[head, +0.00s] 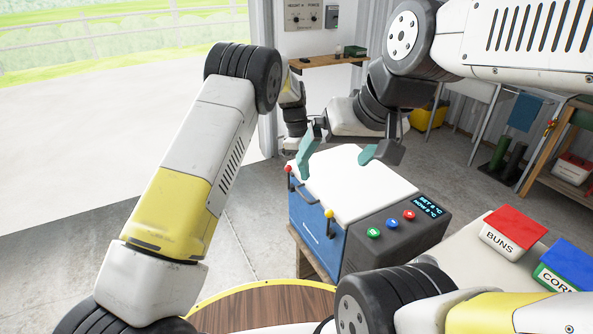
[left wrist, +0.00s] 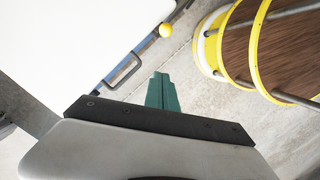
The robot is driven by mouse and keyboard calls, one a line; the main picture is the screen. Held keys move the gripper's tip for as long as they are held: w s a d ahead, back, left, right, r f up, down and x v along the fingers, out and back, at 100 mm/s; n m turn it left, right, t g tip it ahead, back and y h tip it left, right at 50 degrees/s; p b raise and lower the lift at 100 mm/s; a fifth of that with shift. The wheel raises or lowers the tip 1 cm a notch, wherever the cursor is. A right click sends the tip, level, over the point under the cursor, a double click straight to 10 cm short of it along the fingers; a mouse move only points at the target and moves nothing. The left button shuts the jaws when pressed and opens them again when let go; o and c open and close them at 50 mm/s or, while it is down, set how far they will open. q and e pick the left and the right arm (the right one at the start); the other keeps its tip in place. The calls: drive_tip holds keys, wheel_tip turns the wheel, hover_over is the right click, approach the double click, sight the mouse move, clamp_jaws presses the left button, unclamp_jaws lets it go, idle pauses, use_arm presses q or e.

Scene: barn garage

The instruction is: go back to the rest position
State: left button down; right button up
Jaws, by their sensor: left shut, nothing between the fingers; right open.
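My left arm rises from the lower left and bends at the top; its hand is largely hidden behind the right arm's wrist in the head view. In the left wrist view, my left gripper (left wrist: 163,92) has its teal fingers together and empty, above the floor beside the cooler. My right gripper (head: 343,160), on the arm from the upper right, is open and empty over the cooler's white lid, its teal fingers wide apart. Both arms are raised and bent, their wrists close together in the head view.
A blue cooler (head: 318,236) with a white lid (head: 358,190), handles, and red and yellow knobs stands ahead. A red-lidded BUNS box (head: 508,236) and a blue-lidded box (head: 568,262) sit at the right. A wall shelf (head: 328,61) is behind; open floor lies left.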

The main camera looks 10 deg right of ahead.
use_arm(q)
drive_tip(key=shift+r, duration=0.1)
drive_tip(key=s+a+r+m+t+h, duration=0.15)
drive_tip(key=s+a+r, duration=0.25)
drive_tip(key=a+r, duration=0.55)
drive_tip(key=s+a+r+m+t, duration=0.2)
drive_tip(key=s+a+r+m, duration=0.15)
drive_tip(key=a+r, duration=0.6)
drive_tip(key=s+a+r+m+t, duration=0.1)
drive_tip(key=s+a+r+m, duration=0.1)
drive_tip(key=s, duration=0.6)
drive_tip(key=s+a+r+m+t, duration=0.2)
drive_tip(key=s+a, duration=0.2)
drive_tip(key=s, duration=0.4)
drive_tip(key=s+a+r+m+t, duration=0.1)
drive_tip(key=s+a+r+m, duration=0.1)
drive_tip(key=s, duration=0.6)
drive_tip(key=shift+a+r+m+y, duration=0.15)
drive_tip(key=shift+a+m+y, duration=0.3)
drive_tip(key=shift+a, duration=0.45)
drive_tip(key=shift+t, duration=0.25)
